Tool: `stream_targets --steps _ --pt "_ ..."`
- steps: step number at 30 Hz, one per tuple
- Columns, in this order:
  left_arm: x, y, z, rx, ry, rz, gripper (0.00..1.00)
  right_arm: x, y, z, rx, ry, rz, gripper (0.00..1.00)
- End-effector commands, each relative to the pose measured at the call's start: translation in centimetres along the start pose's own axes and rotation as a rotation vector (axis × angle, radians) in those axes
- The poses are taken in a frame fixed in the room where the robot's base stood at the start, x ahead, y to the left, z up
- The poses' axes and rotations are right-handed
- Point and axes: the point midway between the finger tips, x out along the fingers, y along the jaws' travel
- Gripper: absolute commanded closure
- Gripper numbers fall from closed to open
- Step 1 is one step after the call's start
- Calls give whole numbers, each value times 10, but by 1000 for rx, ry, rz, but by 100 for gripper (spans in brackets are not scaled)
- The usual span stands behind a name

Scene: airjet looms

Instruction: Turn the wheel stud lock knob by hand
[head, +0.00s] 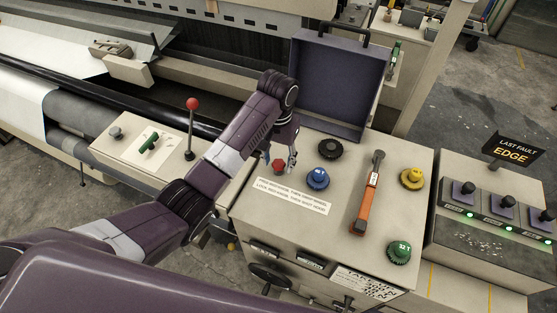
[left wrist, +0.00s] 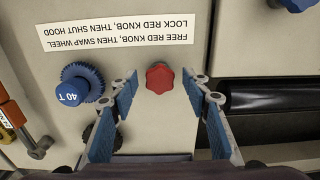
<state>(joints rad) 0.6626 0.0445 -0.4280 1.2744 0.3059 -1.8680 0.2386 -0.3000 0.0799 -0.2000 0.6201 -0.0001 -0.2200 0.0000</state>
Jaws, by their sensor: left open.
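The red knob (head: 279,166) is on the top of the beige cabinet (head: 345,230), left of a blue 40T gear (head: 318,179). In the left wrist view the lobed red knob (left wrist: 160,77) lies between the fingertips of my left gripper (left wrist: 161,84), with a gap on each side. My left gripper (head: 291,158) is open and empty above the cabinet top, close to the knob. A label (head: 293,195) in front of the knob reads about freeing and locking the red knob. My right gripper is out of view.
A dark raised hood (head: 340,85) stands behind. On the top are a black wheel (head: 330,149), an orange-handled tool (head: 368,195), a yellow gear (head: 411,178) and a green 32T gear (head: 399,252). A red-topped lever (head: 191,130) stands at left.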

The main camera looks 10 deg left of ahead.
Motion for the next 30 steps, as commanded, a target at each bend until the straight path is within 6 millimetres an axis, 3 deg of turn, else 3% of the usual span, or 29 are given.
stream_targets --steps 15,30 --pt "-51 0 0 0 2 0 56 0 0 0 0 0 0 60" --pt "-59 0 0 1 1 0 56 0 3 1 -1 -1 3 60"
